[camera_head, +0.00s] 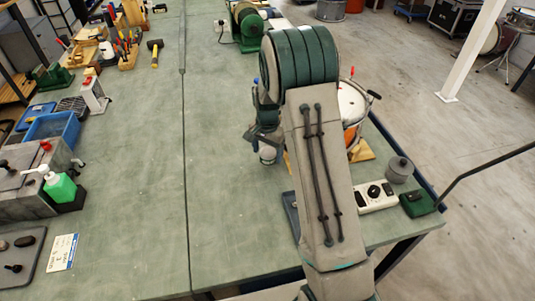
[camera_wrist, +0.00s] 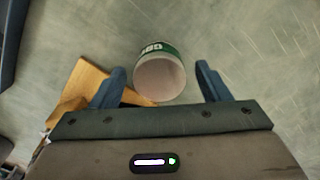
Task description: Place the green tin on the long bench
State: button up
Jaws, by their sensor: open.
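The green tin (camera_wrist: 160,75) shows in the wrist view as an open-topped cylinder with a pale inside and a green label with white letters. It appears to stand on the long bench (camera_head: 140,220), a wide green-grey top with a dark seam. My gripper (camera_wrist: 160,72) is open, with one blue finger on each side of the tin and a small gap on both sides. In the head view my gripper (camera_head: 265,138) is low over the bench, and a pale part of the tin (camera_head: 267,156) shows below it; my arm hides much around it.
A wooden piece (camera_wrist: 88,88) lies close by the left finger. A drum (camera_head: 352,105), a power strip (camera_head: 376,196), a grey canister (camera_head: 399,169) and a green box (camera_head: 417,203) sit to the right. Blue bin (camera_head: 53,130) and tools line the left; the bench middle is clear.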

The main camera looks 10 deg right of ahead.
aim_at(267, 152)
jog(key=s+r+n, duration=0.1)
jog(key=s+r, duration=0.2)
jog(key=r, duration=0.5)
jog(key=s+r+n, duration=0.1)
jog(key=s+r, duration=0.1)
jog(key=r, duration=0.5)
jog(key=s+r+n+t, duration=0.1)
jog(key=s+r+n, duration=0.1)
jog(key=s, duration=1)
jog(key=s+r+n+t, duration=0.2)
jog(key=s+n, duration=0.3)
jog(key=s, duration=0.6)
jog(key=shift+s+a+b, duration=0.4)
jog(key=shift+a, duration=0.05)
